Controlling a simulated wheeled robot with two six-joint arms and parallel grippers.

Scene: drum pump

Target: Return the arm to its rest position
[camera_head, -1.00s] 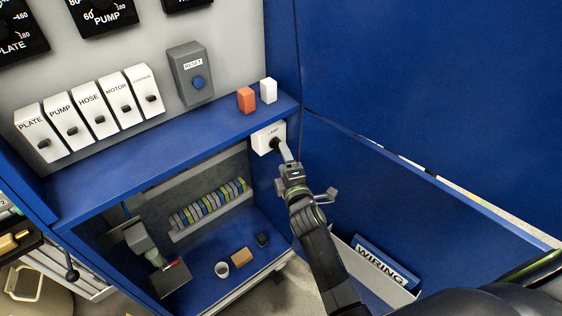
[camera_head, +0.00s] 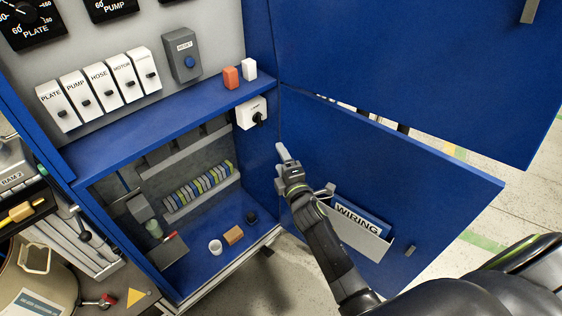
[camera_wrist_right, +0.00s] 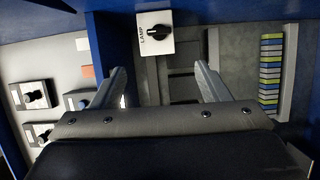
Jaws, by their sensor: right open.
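My right gripper (camera_head: 282,152) is in front of the blue cabinet, below and to the right of the white lamp switch box (camera_head: 250,112). In the right wrist view its two fingers stand wide apart with nothing between them, and the lamp switch box (camera_wrist_right: 155,33) with its black knob shows beyond them. The gripper is apart from the knob. My right arm reaches in from the lower right of the head view. My left gripper is not in view.
Open blue doors (camera_head: 400,175) stand to the right of my arm, the lower one with a wiring pocket (camera_head: 352,232). The blue shelf (camera_head: 165,125) holds an orange block (camera_head: 231,77) and a white block (camera_head: 249,68).

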